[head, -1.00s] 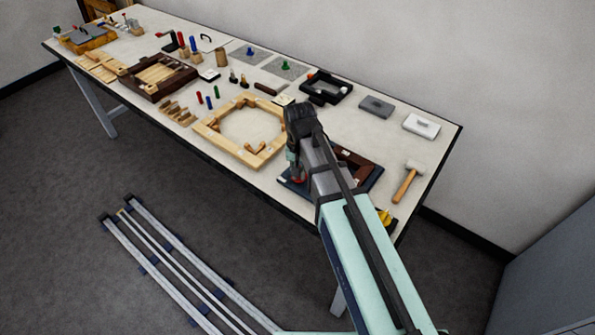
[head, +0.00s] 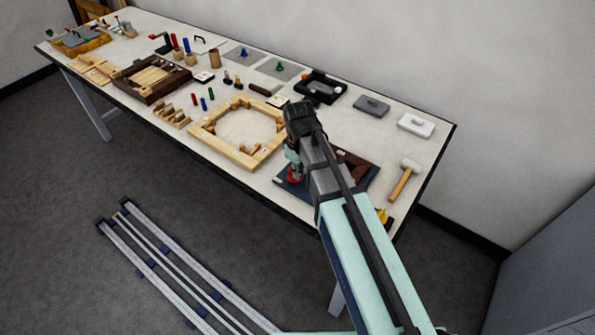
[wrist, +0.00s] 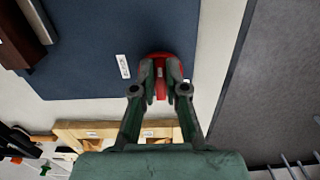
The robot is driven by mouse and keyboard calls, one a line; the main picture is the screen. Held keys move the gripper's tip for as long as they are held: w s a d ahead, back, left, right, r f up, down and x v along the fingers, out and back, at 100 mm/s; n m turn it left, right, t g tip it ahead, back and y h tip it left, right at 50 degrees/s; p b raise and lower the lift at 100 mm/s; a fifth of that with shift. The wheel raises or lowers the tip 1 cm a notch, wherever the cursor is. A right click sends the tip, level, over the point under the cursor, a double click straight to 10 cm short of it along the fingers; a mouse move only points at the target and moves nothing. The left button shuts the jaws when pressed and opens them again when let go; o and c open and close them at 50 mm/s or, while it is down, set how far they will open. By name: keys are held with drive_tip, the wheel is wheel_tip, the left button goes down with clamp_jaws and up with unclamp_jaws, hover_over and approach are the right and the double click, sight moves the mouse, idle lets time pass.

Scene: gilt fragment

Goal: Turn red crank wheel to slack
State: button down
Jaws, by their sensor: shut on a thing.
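The red crank wheel (wrist: 153,58) shows in the wrist view at the edge of a dark blue board (wrist: 95,65). My gripper (wrist: 161,72) is shut on the wheel, with one finger on each side of its middle. The fingers hide part of the wheel. In the head view, a small part of the red wheel (head: 296,179) shows below my gripper (head: 293,168), near the table's front edge. My arm covers much of the board there. A small white label (wrist: 123,66) lies on the board to the left of the wheel; I cannot read it.
A light wooden frame (head: 208,140) stands just left of my gripper. A mallet (head: 403,180) lies to the right. A black tray (head: 320,86), a grey block (head: 371,105) and a white block (head: 416,124) stand behind. The floor in front is clear apart from rails (head: 175,262).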

drive_tip(key=n, duration=0.4)
drive_tip(key=shift+w+d+n, duration=0.15)
drive_tip(key=shift+w+n, duration=0.05)
drive_tip(key=shift+n, duration=0.1)
drive_tip(key=n, duration=0.4)
drive_tip(key=shift+w+n, duration=0.3)
drive_tip(key=n, duration=0.4)
drive_tip(key=shift+w+n, duration=0.3)
drive_tip(key=shift+w+a+n, duration=0.1)
drive_tip(key=shift+a+n, duration=0.05)
drive_tip(key=shift+n, duration=0.95)
drive_tip(key=shift+w+a+n, duration=0.1)
drive_tip(key=shift+a+n, duration=0.05)
drive_tip(key=shift+n, duration=0.95)
drive_tip(key=c, duration=1.2)
unclamp_jaws()
